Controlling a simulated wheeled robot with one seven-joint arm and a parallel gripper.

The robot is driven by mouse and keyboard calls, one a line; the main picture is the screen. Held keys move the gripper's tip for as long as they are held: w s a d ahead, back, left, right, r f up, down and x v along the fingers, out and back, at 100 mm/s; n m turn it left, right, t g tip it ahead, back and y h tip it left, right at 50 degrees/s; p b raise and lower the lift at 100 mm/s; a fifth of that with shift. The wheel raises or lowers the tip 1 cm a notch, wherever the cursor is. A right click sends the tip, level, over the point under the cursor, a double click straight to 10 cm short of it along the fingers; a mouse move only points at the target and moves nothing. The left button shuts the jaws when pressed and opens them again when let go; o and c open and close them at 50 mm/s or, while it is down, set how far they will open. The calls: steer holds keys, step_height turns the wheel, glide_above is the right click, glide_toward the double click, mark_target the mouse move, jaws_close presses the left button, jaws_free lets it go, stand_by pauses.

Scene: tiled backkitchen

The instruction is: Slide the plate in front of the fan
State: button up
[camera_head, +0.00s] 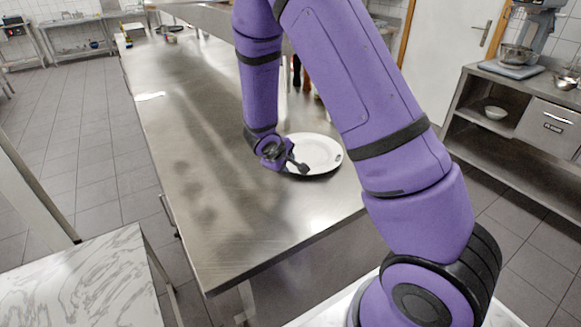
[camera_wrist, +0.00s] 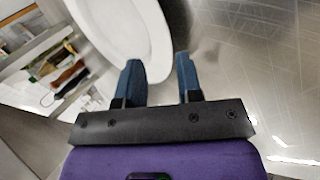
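A white round plate (camera_head: 320,150) lies on the steel table, near its right edge. My gripper (camera_head: 299,168) is low at the plate's left front side, partly in front of it. In the wrist view the plate (camera_wrist: 125,30) fills the upper middle, and its rim comes close to the fingertips. I cannot tell whether a finger touches the rim. I cannot make out a fan in either view; my arm hides part of the table behind the plate.
The long steel table (camera_head: 205,190) is mostly clear left of the plate. Several bottles (camera_head: 297,72) stand behind the plate, partly hidden by my arm. A steel shelf unit (camera_head: 500,105) stands right. A marble-topped table (camera_head: 80,285) is at the front left.

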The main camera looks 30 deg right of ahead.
mark_target(292, 169)
steer(key=shift+x, duration=2.85)
steer(key=shift+c, duration=0.5)
jaws_close()
